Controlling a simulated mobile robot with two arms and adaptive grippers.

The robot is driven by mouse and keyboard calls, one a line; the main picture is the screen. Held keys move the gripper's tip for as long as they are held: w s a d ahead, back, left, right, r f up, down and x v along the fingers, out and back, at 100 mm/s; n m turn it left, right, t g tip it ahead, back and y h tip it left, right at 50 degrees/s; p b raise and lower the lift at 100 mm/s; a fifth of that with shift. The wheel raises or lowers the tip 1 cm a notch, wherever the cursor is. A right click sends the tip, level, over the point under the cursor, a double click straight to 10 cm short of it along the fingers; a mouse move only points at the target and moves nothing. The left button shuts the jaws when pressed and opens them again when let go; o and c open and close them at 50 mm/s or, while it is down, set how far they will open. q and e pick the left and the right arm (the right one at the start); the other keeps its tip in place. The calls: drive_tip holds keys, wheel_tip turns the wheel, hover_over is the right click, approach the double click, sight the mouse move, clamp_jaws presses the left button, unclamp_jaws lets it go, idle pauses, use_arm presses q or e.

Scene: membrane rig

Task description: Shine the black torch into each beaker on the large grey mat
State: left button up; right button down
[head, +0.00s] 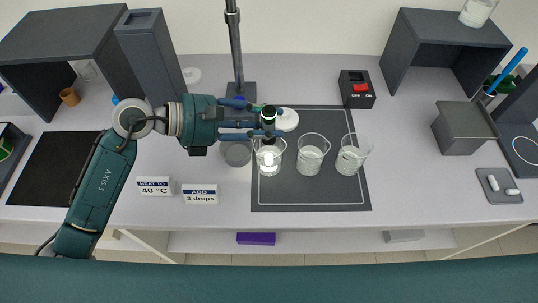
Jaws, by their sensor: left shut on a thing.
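The large grey mat (312,196) lies mid-bench and bears three clear beakers in a row: left (270,160), middle (311,157) and right (350,160). Each holds whitish contents. My left gripper (268,121) reaches in from the left and is shut on the black torch (268,113), held upright above the left beaker. A bright glow shows in the left beaker, under the torch. The gripper hides part of the mat's back left. My right gripper is not in view.
A stand with a tall rod (235,50) rises behind my gripper. Cards (155,187) and (200,194) stand left of the mat. A switch box (357,90) is behind it, with grey boxes (465,128) at right. Bench between mat and boxes is clear.

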sight(268, 113)
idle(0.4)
use_arm(q)
drive_tip(key=shift+r, duration=0.15)
drive_tip(key=shift+r+p, duration=0.7)
drive_tip(key=shift+r, duration=0.7)
